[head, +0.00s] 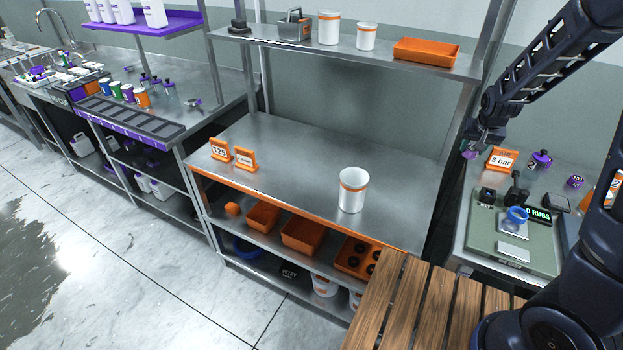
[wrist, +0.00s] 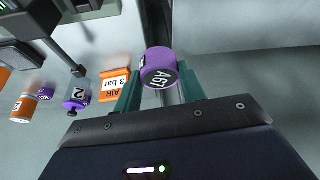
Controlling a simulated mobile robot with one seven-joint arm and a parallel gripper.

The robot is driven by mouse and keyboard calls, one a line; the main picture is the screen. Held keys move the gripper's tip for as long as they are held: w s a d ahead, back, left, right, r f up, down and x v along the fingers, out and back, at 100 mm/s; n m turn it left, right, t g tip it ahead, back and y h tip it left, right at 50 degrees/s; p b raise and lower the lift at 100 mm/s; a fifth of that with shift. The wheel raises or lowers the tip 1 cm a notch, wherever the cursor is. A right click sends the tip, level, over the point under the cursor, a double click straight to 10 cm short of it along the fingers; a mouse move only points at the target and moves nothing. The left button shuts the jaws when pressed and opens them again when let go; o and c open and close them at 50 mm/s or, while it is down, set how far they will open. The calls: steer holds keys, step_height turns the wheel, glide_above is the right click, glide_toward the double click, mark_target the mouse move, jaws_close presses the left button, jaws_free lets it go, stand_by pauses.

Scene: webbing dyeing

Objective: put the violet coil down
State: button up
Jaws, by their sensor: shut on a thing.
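The violet coil (wrist: 157,57) is a short purple cylinder with a dark end face marked A67. My gripper (wrist: 160,88) is shut on it, with one teal finger on each side. In the head view the coil (head: 469,154) shows small and partly hidden under my gripper (head: 473,148), at the right. It is held in the air by the left edge of the right-hand bench (head: 463,245). The height above the bench cannot be told.
The middle steel bench (head: 290,160) is largely clear, with a white tub (head: 353,190) and two orange-framed signs (head: 233,155). A wooden slatted surface (head: 420,305) is in front.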

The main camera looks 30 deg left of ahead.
steer(key=s+a+n, duration=0.2)
steer(key=s+a, duration=0.2)
steer(key=a, duration=0.1)
steer(key=r+n+y, duration=0.2)
steer(key=n, duration=0.1)
glide_above(390, 195)
steer(key=s+d, duration=0.1)
steer(key=s, duration=0.1)
steer(key=shift+g, duration=0.3)
steer(key=f, duration=2)
steer(key=shift+w+f, duration=0.1)
steer(key=shift+w, duration=0.1)
steer(key=o, duration=1)
steer(key=shift+f, duration=0.15)
steer(key=shift+c, duration=0.2)
steer(key=v, duration=1.2)
